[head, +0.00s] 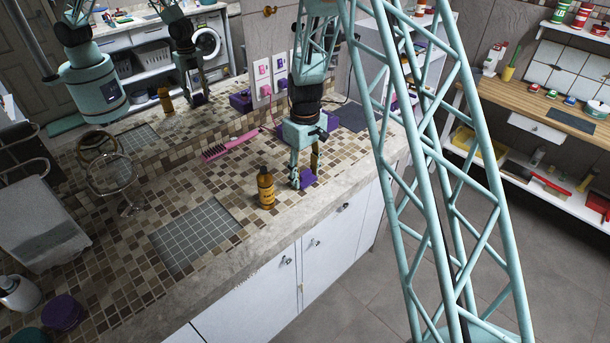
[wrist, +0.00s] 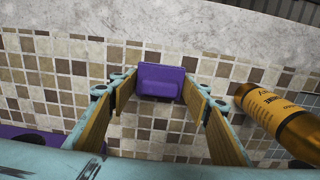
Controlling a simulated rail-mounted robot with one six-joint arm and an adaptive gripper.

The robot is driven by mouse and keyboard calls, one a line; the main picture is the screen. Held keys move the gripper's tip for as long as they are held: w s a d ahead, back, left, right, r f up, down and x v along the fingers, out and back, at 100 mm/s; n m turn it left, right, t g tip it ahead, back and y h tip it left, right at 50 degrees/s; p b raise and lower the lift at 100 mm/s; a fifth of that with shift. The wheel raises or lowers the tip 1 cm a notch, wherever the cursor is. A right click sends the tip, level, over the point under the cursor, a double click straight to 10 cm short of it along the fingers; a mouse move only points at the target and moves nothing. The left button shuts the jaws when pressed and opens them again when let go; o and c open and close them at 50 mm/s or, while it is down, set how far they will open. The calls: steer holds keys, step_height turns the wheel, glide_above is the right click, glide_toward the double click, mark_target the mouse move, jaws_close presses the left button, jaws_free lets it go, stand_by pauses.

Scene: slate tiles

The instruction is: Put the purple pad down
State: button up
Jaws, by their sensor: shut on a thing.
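The purple pad (head: 309,179) is a small block between the fingertips of my gripper (head: 303,176), just above or on the tiled counter (head: 165,195); I cannot tell whether it touches. In the wrist view the purple pad (wrist: 160,82) sits between the tips of both wood-coloured fingers of my gripper (wrist: 158,88), with tiles around it. My gripper is shut on it.
An amber bottle (head: 266,190) stands left of my gripper, and close right in the wrist view (wrist: 283,122). A grey gridded mat (head: 195,236) lies further left. A pink brush (head: 230,146) lies behind. The counter's front edge (head: 290,229) is near.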

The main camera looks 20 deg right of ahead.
mark_target(305, 172)
steer(key=shift+f, duration=0.15)
steer(key=o, duration=0.8)
steer(key=shift+c, duration=0.2)
step_height(305, 172, up, 12)
steer(key=shift+p, duration=0.3)
steer(key=shift+r, duration=0.2)
stand_by(0.7)
